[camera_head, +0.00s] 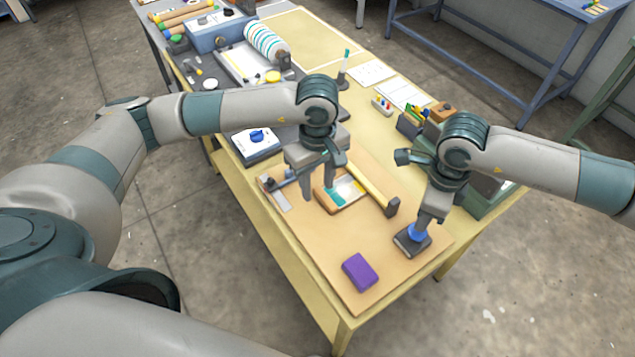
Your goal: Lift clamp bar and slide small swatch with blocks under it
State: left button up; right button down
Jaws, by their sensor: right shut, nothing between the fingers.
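A pale yellow bar (372,184) with a dark end lies slanted across the brown board; it looks like the clamp bar. Beside it is a small swatch (351,189) with white, teal and yellow areas, at a wooden piece (326,200). My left gripper (320,188) hangs over the swatch's left side with its fingers apart; it partly hides what lies beneath. My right gripper (418,227) is shut and points down at a dark block with a blue knob (411,241). I cannot tell whether it touches the knob. A purple block (360,271) lies near the board's front corner.
The brown board (320,245) has bare room left of the purple block. A grey box with a blue dial (256,143) stands behind it. A roller machine (240,50), a pen stand (344,75) and papers (402,95) fill the table's far part.

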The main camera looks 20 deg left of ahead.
jog(key=shift+r+p, duration=0.3)
jog(key=shift+r, duration=1.7)
jog(key=shift+s+f, duration=0.1)
